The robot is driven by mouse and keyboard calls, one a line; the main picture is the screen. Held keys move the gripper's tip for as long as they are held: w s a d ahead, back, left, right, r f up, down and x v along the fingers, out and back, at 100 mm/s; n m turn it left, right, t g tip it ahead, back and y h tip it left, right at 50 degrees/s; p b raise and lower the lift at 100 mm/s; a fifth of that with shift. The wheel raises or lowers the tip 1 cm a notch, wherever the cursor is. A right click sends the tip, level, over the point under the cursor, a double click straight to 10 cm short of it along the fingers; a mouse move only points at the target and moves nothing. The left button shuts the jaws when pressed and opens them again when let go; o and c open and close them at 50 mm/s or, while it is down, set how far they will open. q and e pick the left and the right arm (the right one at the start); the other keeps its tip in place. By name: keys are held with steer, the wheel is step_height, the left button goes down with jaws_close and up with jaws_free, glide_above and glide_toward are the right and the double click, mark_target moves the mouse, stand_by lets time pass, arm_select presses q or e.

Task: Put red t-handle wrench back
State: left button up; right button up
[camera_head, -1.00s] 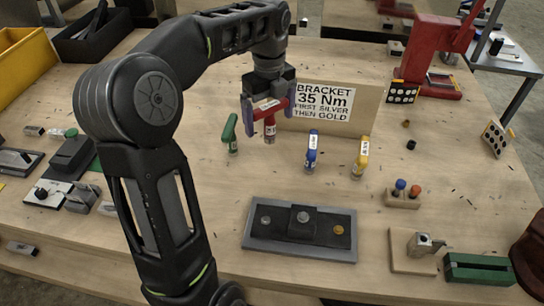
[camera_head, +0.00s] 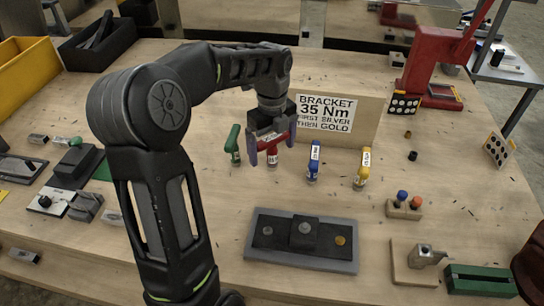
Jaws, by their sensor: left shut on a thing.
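The red t-handle wrench (camera_head: 272,157) is upright, with its red crossbar between the fingers of my left gripper (camera_head: 271,145). My left gripper is shut on it from above, in front of the left part of the sign board. The wrench's lower end is at or just above the wooden table; I cannot tell whether it touches. A green t-handle wrench (camera_head: 233,145) stands just to the left, and a blue one (camera_head: 314,161) and a yellow one (camera_head: 363,170) stand to the right. My right gripper is not in view.
The sign board (camera_head: 355,119) reads "BRACKET 35 Nm first silver then gold". A grey tray (camera_head: 277,260) with a dark bracket lies in front. A small wooden block (camera_head: 404,211) with coloured knobs and a green block (camera_head: 480,281) are at right. A red press (camera_head: 434,60) stands behind.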

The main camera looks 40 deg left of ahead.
mark_target(272, 157)
arm_select(q)
steer(key=shift+f, duration=1.8)
steer(key=shift+f, duration=0.15)
steer(key=o, duration=1.7)
step_height(272, 157, up, 12)
steer(key=shift+r, duration=0.15)
